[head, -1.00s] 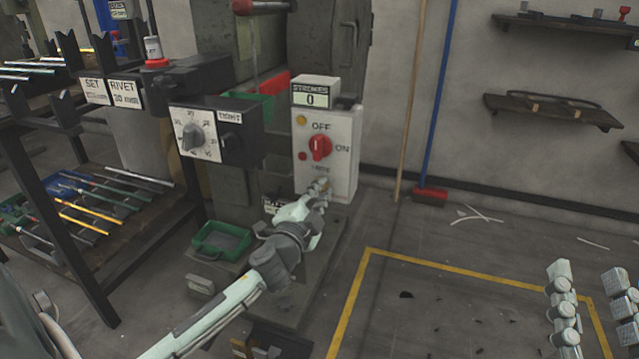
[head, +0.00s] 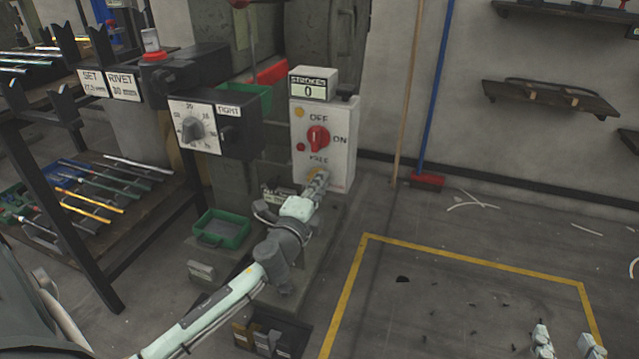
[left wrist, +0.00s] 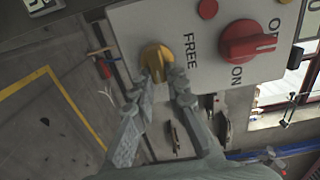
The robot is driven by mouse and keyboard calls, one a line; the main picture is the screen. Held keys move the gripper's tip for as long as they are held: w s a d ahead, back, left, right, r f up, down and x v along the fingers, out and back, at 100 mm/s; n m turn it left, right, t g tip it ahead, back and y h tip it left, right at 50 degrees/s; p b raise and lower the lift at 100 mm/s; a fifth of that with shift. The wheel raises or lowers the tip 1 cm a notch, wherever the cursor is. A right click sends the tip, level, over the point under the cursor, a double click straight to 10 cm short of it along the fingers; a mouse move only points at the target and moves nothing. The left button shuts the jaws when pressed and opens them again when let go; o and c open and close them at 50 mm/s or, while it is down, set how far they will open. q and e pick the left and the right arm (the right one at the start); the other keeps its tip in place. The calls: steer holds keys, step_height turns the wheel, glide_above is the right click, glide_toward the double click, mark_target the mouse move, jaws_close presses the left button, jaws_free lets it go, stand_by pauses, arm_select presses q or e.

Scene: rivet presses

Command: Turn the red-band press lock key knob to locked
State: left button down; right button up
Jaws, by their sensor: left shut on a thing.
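The lock key knob (left wrist: 157,58) is yellow and sits beside the word FREE on the white control box in the left wrist view. In the head view only a bit of its yellow (head: 317,174) shows at the bottom of the box (head: 340,150). My left gripper (left wrist: 165,78) is shut on the knob, with a finger on each side; the fingers hide part of it. The arm reaches up to the box from below left in the head view (head: 317,183). My right gripper (head: 567,348) shows only its two fingertips, set apart and empty, at the bottom right.
A red rotary switch (head: 318,139), marked OFF and ON, sits above the knob, with a counter (head: 311,88) reading 0 on top. A black dial box (head: 215,125) and green tray (head: 222,229) are to the left. The yellow-outlined floor (head: 450,300) is mostly clear.

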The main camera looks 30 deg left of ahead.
stand_by(0.3)
arm_select(q)
steer(key=c, duration=1.5)
jaws_free()
steer(key=shift+c, duration=0.2)
steer(key=shift+s, duration=0.15)
steer(key=v, duration=1.1)
steer(key=shift+s, duration=0.35)
steer(key=shift+f, duration=0.1)
